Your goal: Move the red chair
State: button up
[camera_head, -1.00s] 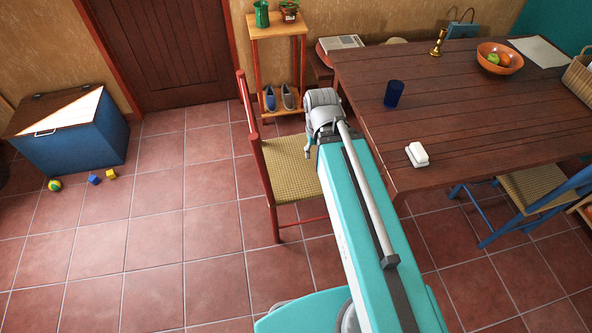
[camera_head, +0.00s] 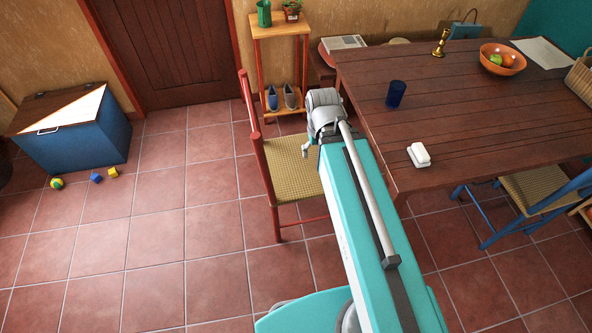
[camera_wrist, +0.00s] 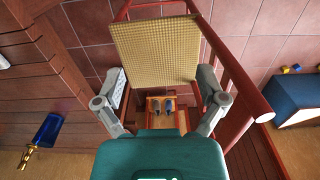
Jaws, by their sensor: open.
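The red chair (camera_head: 290,173) stands upright on the tiles at the left end of the dark wooden table, with a woven straw seat and red posts. My arm covers its right part in the head view. In the wrist view its seat (camera_wrist: 157,48) fills the upper middle, with a red back post running along the right. My gripper (camera_wrist: 160,78) is open and empty, its two fingers spread at the left and right of the seat in that picture. I cannot tell whether either finger touches the chair. The fingers are hardly visible in the head view.
The table (camera_head: 450,105) to the right bears a blue cup (camera_head: 396,94), a white butter dish (camera_head: 418,154) and a fruit bowl (camera_head: 502,58). A wooden shelf (camera_head: 280,30) with shoes stands behind the chair. Tiles left of the chair are clear up to small toys and a blue chest (camera_head: 75,145).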

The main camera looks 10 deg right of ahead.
jog(key=shift+c, duration=0.2)
jog(key=shift+r, duration=0.2)
jog(key=c, duration=0.4)
jog(key=shift+r+p, duration=0.65)
jog(key=shift+p, duration=0.15)
jog(key=c, duration=0.5)
notch_tip(320, 180, up, 3)
jog(key=p, duration=0.2)
jog(key=shift+f+p, duration=0.2)
jog(key=shift+p, duration=0.1)
grip_shut()
notch_tip(320, 180, up, 13)
jog(key=p, duration=1.3)
jog(key=shift+r, duration=0.15)
jog(key=shift+d, duration=0.1)
